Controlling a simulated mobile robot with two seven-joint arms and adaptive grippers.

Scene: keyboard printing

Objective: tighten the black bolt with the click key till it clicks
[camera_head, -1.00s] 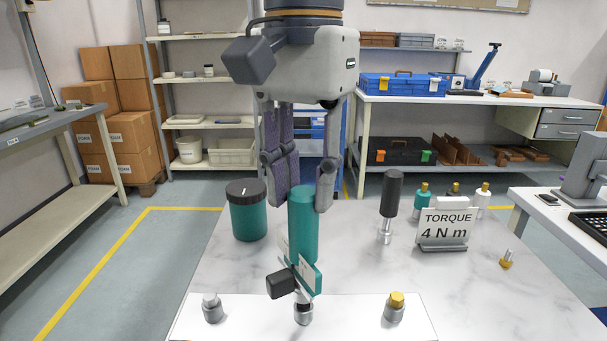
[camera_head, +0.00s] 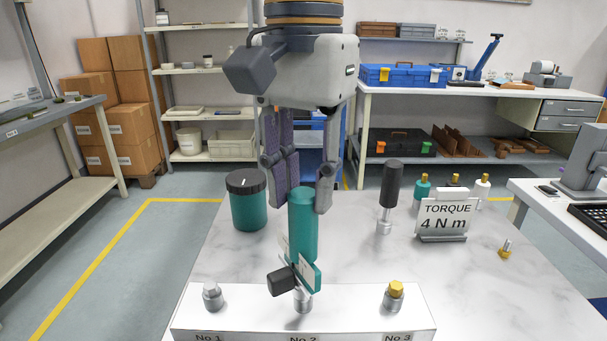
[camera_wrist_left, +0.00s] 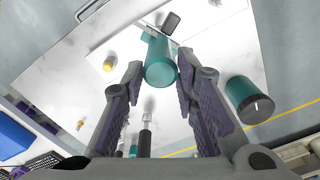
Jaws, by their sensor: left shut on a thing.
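My left gripper (camera_head: 304,206) is shut on the teal handle of the click key (camera_head: 303,228), which is upright above the middle seat of a white block (camera_head: 355,319). The handle also shows between the fingers in the left wrist view (camera_wrist_left: 160,65). A teal plate and a small black piece (camera_head: 281,282) sit low on the key. A silver socket (camera_head: 303,302) stands at No 2 under the key. The key's lower end hides the bolt head there, so I cannot tell its colour or whether the key is seated. My right gripper is not in view.
A silver bolt (camera_head: 212,296) stands at No 1 and a yellow bolt (camera_head: 395,292) at No 3. A teal jar (camera_head: 246,200), a black-handled tool (camera_head: 391,185), a "TORQUE 4 N m" sign (camera_head: 444,220) and a small gold-based bolt (camera_head: 505,248) stand farther back.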

